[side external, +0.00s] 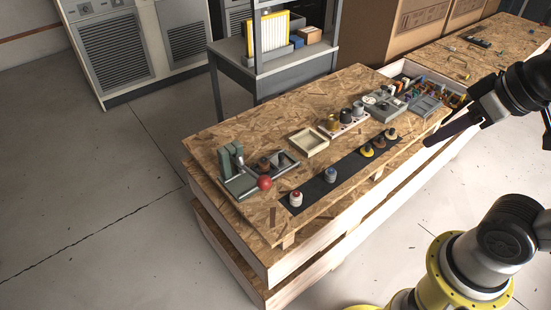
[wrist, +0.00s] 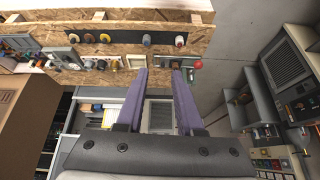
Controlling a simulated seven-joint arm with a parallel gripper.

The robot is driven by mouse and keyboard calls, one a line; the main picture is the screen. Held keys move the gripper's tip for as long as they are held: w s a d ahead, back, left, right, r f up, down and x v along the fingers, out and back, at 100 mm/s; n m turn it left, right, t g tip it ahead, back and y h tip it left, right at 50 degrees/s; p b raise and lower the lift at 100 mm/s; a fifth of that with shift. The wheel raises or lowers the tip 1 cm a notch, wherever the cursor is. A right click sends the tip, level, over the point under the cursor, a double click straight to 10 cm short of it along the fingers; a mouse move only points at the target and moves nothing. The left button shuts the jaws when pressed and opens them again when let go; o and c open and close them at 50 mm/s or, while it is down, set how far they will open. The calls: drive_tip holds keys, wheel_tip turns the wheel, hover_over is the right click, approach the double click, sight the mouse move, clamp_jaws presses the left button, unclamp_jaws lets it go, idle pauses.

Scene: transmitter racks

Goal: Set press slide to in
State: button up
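The press (side external: 236,170) is a grey-green bench device at the left end of the wooden table, with a lever ending in a red ball (side external: 264,183). How far its slide is in cannot be made out. In the wrist view the red ball (wrist: 198,64) shows just right of my right finger, which partly hides the press. My gripper (wrist: 160,72) has two purple fingers, apart and empty. In the side view my gripper (side external: 430,140) hangs near the table's right part, far from the press.
A dark strip (side external: 345,172) bears several coloured spools or knobs. A shallow wooden tray (side external: 308,142) lies right of the press. A grey box (side external: 384,106) and a bin of coloured parts (side external: 450,98) stand further right. A shelf cart (side external: 273,70) and large cardboard boxes (side external: 385,25) stand behind.

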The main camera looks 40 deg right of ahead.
drive_tip(key=w+r+m, duration=0.1)
drive_tip(key=w+r, duration=0.5)
drive_tip(key=w, duration=0.1)
drive_tip(key=m+g, duration=0.1)
drive_tip(key=g, duration=0.5)
hover_over(281, 154)
wheel_tip(281, 154, down, 24)
wheel_tip(281, 154, down, 14)
drive_tip(key=shift+f, duration=0.25)
clamp_jaws()
